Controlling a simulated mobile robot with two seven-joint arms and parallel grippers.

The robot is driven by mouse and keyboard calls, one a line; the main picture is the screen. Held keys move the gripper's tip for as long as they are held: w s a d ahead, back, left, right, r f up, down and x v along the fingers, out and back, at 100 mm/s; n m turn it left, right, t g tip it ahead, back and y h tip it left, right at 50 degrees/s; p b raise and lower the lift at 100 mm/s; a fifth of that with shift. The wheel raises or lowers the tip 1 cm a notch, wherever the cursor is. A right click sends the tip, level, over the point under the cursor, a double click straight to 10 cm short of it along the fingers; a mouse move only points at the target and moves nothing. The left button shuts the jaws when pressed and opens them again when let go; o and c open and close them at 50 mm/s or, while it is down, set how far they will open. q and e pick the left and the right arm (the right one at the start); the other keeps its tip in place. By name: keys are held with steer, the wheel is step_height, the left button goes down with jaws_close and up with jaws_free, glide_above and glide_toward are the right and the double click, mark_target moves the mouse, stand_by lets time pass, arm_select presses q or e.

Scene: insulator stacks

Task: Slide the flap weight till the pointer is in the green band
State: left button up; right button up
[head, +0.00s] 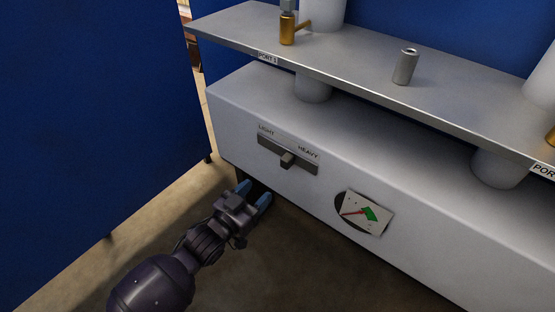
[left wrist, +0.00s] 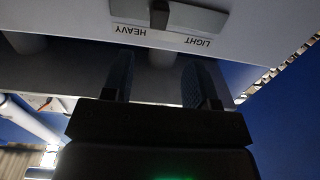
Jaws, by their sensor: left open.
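The flap weight is a grey slider knob (head: 287,160) in a slotted plate (head: 305,168) on the front of the grey box. "LIGHT" is printed at the plate's left and "HEAVY" at its right; the knob sits near the middle. The knob also shows at the top of the left wrist view (left wrist: 159,14), where the labels appear upside down. A dial (head: 377,220) to the lower right has a red pointer (head: 352,213) and a green band (head: 371,213); the pointer lies mostly left of the green. My left gripper (head: 254,193) is open and empty, below and left of the knob, apart from it.
A shelf (head: 360,75) above the box carries a small grey cylinder (head: 405,67), a brass fitting (head: 287,29) and white columns (head: 322,12). A blue wall panel (head: 100,110) stands close on the left. Floor is free in front of the box.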

mark_target(284, 164)
arm_select(q)
steer(key=b+x, duration=0.2)
steer(key=x, duration=0.8)
steer(key=shift+w+d, duration=0.2)
steer(key=shift+w, duration=0.05)
steer(key=shift+w+d+r, duration=0.1)
steer(key=shift+w+d, duration=0.05)
steer(key=shift+w, duration=0.1)
steer(key=shift+w+d+r+b, duration=0.1)
steer(key=shift+w+d+b, duration=0.1)
steer(key=shift+w+b, duration=0.1)
arm_select(e)
steer(key=shift+w+a+f+n, duration=0.4)
steer(key=shift+w, duration=0.05)
steer(key=shift+s, duration=0.1)
arm_select(q)
jaws_close()
